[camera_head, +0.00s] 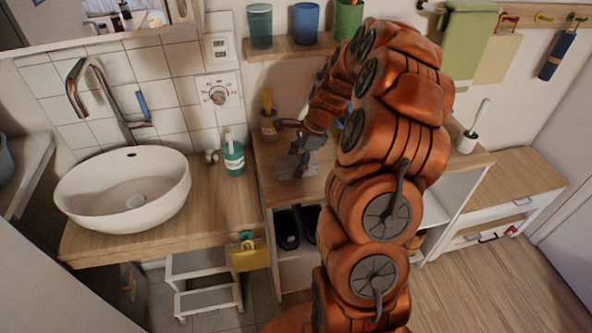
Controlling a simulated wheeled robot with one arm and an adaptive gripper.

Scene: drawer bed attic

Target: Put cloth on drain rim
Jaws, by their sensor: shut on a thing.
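My gripper (297,160) is over the wooden counter right of the sink, pointing down. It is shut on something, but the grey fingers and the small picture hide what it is. A grey flat shape shows at the fingertips, and I cannot tell whether it is cloth or part of the gripper. The drain rim (136,201) is at the bottom of the white oval basin (78,196) on the left, with nothing visible on it. A yellow cloth-like piece (249,259) hangs at the counter's front edge, and a green towel (466,45) hangs on the wall at right.
A chrome faucet (98,92) arches over the basin's back. A teal soap bottle (233,156) stands between basin and gripper. A brown jar (268,124) is just behind the gripper. Cups stand on the shelf (285,49) above. The basin's inside is free.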

